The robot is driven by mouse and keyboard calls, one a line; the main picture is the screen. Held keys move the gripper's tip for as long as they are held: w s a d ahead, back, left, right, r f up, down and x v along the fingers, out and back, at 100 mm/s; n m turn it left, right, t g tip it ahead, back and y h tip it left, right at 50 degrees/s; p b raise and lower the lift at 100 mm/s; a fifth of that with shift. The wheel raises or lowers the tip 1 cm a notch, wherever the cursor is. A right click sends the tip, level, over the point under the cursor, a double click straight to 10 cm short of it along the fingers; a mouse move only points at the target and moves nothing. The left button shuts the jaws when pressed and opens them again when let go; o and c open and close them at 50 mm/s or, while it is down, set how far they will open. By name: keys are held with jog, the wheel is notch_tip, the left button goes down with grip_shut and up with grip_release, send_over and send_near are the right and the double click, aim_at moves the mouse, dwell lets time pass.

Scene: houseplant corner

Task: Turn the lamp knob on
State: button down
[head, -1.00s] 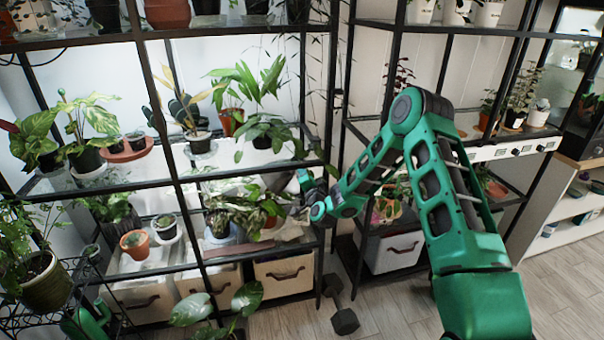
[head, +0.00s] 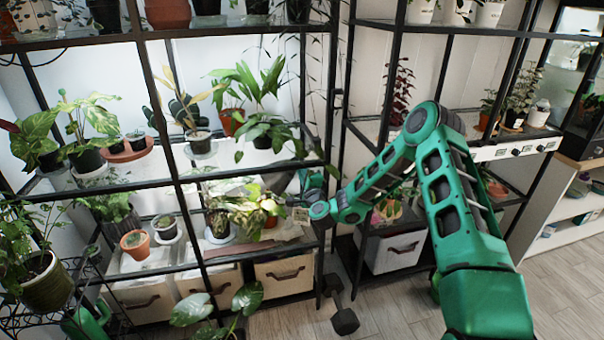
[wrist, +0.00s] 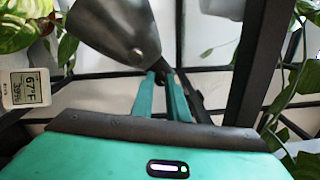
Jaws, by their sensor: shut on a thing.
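A dark grey metal lamp shade (wrist: 118,25) hangs at the top of the wrist view, tilted. Just below and right of it is a small dark knob (wrist: 161,76). My gripper (wrist: 162,82) has its two green fingers closed together on this knob. In the head view my gripper (head: 311,181) reaches in at the right end of the lower plant shelf.
A white thermometer display (wrist: 26,88) is at the left of the wrist view. Leafy plants (head: 258,208) stand close left of my gripper. Black shelf posts (head: 326,130) are close by. A dark dumbbell (head: 345,320) lies on the floor.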

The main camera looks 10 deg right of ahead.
jog(key=shift+w+r, duration=0.1)
dwell(0.3)
jog(key=c, duration=1.7)
grip_release()
jog(key=shift+c, duration=0.2)
jog(key=s, duration=1)
jog(key=shift+s+f, duration=0.2)
jog(key=shift+s, duration=0.15)
